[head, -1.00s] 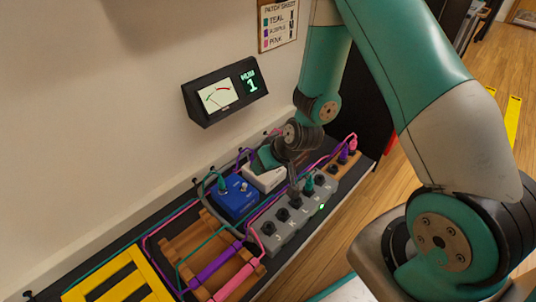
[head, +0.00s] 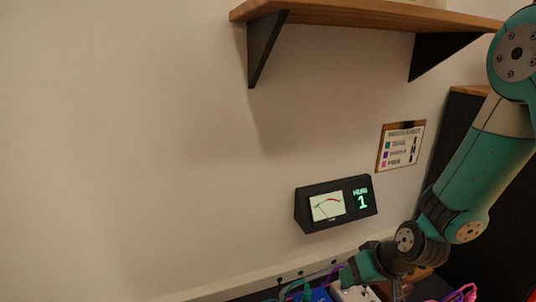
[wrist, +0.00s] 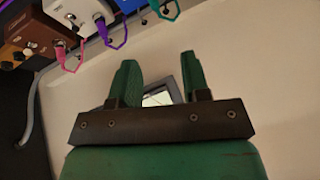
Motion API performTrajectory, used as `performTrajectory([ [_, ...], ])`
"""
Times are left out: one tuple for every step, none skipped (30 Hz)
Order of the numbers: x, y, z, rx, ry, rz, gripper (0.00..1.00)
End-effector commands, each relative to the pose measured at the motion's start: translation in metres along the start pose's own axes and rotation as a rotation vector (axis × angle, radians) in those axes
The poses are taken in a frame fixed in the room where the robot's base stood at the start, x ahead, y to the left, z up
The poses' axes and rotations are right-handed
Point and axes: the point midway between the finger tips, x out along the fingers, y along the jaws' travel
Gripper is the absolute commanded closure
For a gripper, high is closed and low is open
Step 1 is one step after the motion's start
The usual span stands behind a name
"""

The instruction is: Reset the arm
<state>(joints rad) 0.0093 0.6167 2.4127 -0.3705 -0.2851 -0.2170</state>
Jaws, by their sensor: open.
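My gripper (wrist: 160,72) is open and empty in the wrist view, its two green fingers apart in front of the pale wall. In the head view my arm comes down from the right edge, and the gripper end (head: 362,268) is low in the picture, beside the white pedal (head: 354,293). I cannot tell there whether it touches the pedal. The meter box (head: 310,211) on the wall reads 1; part of it shows between the fingers in the wrist view (wrist: 160,97).
The wrist view shows a brown box (wrist: 28,35) with a pink plug, a white box (wrist: 88,12) with a purple cable, and a blue box at the top. A patch sheet (head: 401,146) hangs on the wall below a wooden shelf (head: 350,14). The wall at left is bare.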

Motion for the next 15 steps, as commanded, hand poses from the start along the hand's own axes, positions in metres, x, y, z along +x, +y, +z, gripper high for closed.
performTrajectory([
  [-0.028,-0.022,-0.012,-0.029,-0.011,-0.027,0.57],
  [-0.041,-0.034,-0.014,-0.043,-0.027,-0.043,0.57],
  [-0.059,-0.049,-0.015,-0.061,-0.05,-0.062,0.57],
  [-0.072,-0.06,-0.015,-0.077,-0.067,-0.076,0.57],
  [-0.085,-0.07,-0.015,-0.092,-0.083,-0.089,0.57],
  [-0.103,-0.084,-0.014,-0.113,-0.107,-0.105,0.57],
  [-0.117,-0.094,-0.012,-0.13,-0.125,-0.116,0.57],
  [-0.13,-0.104,-0.009,-0.147,-0.143,-0.125,0.57],
  [-0.148,-0.115,-0.006,-0.169,-0.166,-0.135,0.57],
  [-0.161,-0.123,-0.002,-0.187,-0.183,-0.142,0.57],
  [-0.173,-0.13,0.002,-0.203,-0.201,-0.148,0.57],
  [-0.188,-0.139,0.008,-0.224,-0.222,-0.154,0.57],
  [-0.199,-0.144,0.013,-0.24,-0.238,-0.157,0.57],
  [-0.209,-0.149,0.017,-0.253,-0.252,-0.159,0.57],
  [-0.222,-0.155,0.023,-0.272,-0.269,-0.16,0.57],
])
